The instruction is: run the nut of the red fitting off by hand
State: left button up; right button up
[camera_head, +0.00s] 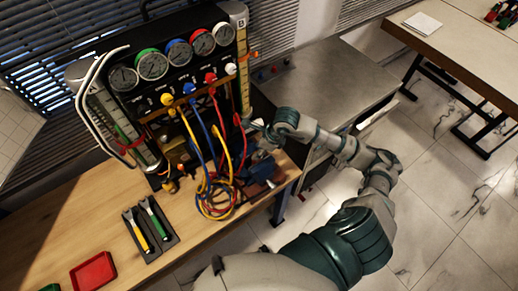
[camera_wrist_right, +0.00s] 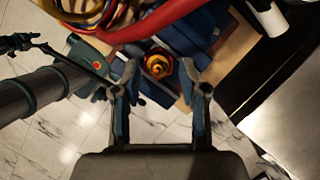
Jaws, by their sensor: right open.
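A round brass-coloured fitting with some red on it (camera_wrist_right: 158,64) shows end-on in the right wrist view, against a blue body (camera_wrist_right: 190,35). My right gripper (camera_wrist_right: 160,78) is open, with one finger on either side of the fitting in the picture; I cannot tell whether they touch it. In the head view my right gripper (camera_head: 256,125) is at the right side of the gauge rig, and the fitting cannot be made out there. A red hose (camera_wrist_right: 165,22) crosses just above the fitting in the wrist view. My left gripper is not in view.
The gauge panel (camera_head: 180,75) has several gauges and coloured hoses (camera_head: 213,190) hanging to the wooden bench (camera_head: 205,233). Two tools lie on a dark mat (camera_head: 150,228) near a red tray (camera_head: 93,271). A grey cabinet (camera_head: 330,75) stands to the right.

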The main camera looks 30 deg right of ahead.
jog(key=shift+a, duration=0.1)
grip_shut()
